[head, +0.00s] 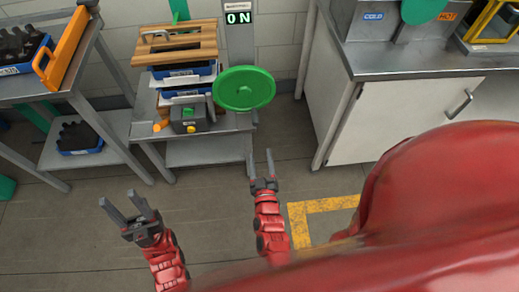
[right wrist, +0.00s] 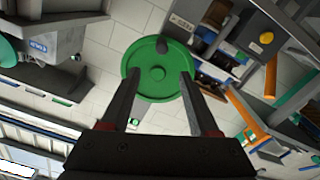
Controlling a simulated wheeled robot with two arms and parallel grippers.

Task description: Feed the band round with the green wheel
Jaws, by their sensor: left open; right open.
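The green wheel (head: 244,89) is a round disc with a central hub, mounted at the right side of the small work stand. It also shows in the right wrist view (right wrist: 158,72), beyond the fingertips, with a dark knob near its rim. My left gripper (head: 128,204) is open and empty, low and to the left of the wheel. My right gripper (head: 260,166) is open and empty, below the wheel in the head view and apart from it. I cannot make out the band clearly; a slatted wooden board (head: 176,44) lies on top of the stand.
A grey box with a green top and yellow knob (head: 188,118) sits beside the wheel. A shelf with blue bins (head: 80,138) is left; a metal counter (head: 410,60) is right. The floor between is clear.

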